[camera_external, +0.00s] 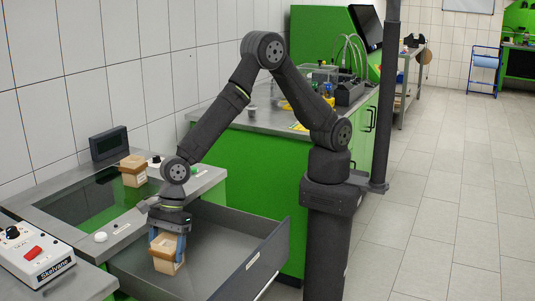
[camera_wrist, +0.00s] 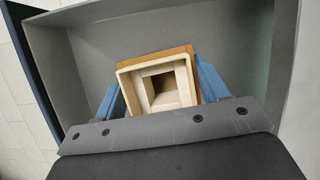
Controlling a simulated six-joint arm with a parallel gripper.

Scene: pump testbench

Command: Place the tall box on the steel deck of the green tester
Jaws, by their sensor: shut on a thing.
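My gripper (camera_external: 169,246) has its blue fingers shut on a cream box with a tan collar (camera_external: 166,256), which I take as the tall box. The box is in or just above the open grey drawer (camera_external: 225,230); I cannot tell whether it touches the floor. In the wrist view the box (camera_wrist: 158,84) sits between both blue fingers (camera_wrist: 160,95), its square hollow facing the camera. The green tester's steel deck (camera_external: 62,192) lies left of the gripper, around a green panel. A similar cream and tan box (camera_external: 133,172) stands on its back part.
A dark display (camera_external: 108,143) stands at the back of the deck. A white instrument with a red switch (camera_external: 35,256) is at front left. The drawer walls surround the held box. A green cabinet (camera_external: 250,165) with a cluttered grey top stands behind.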

